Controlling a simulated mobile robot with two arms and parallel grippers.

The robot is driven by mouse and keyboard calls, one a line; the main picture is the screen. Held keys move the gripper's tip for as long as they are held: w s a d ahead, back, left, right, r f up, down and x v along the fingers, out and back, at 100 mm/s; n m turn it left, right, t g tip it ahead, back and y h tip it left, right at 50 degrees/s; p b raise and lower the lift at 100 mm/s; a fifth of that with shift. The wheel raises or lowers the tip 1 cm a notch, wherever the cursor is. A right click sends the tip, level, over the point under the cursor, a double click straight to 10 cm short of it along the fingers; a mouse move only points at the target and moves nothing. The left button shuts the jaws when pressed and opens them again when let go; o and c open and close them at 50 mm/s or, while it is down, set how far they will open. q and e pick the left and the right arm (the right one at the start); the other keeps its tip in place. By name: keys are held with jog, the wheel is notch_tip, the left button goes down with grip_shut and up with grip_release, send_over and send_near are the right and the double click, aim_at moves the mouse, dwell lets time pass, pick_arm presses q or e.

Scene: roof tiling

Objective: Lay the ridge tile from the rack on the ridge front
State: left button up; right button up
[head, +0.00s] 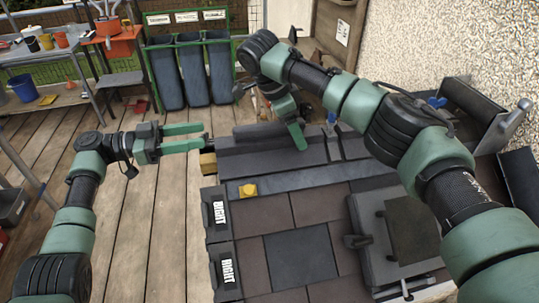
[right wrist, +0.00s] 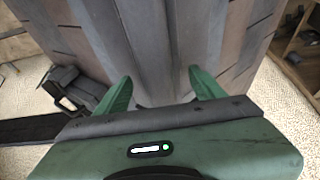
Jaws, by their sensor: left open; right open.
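A dark grey ridge piece (head: 262,131) lies along the top of the roof in the head view. In the right wrist view a grey ridge strip (right wrist: 150,50) runs away between the fingers. My right gripper (head: 297,140) is open over the ridge, and its fingers (right wrist: 160,90) stand on either side of the strip; I cannot tell whether they touch it. My left gripper (head: 205,138) is open and empty, just left of the ridge's left end. A dark angled piece (head: 472,104) sits in a grey holder at the right; I cannot tell whether it is a ridge tile on the rack.
A grey tool case (head: 375,232) lies on the right. Wooden decking (head: 150,230) at the left is clear.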

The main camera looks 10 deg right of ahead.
jog(key=shift+a+r, duration=0.25)
jog(key=shift+r, duration=0.25)
jog(key=v, duration=1.1)
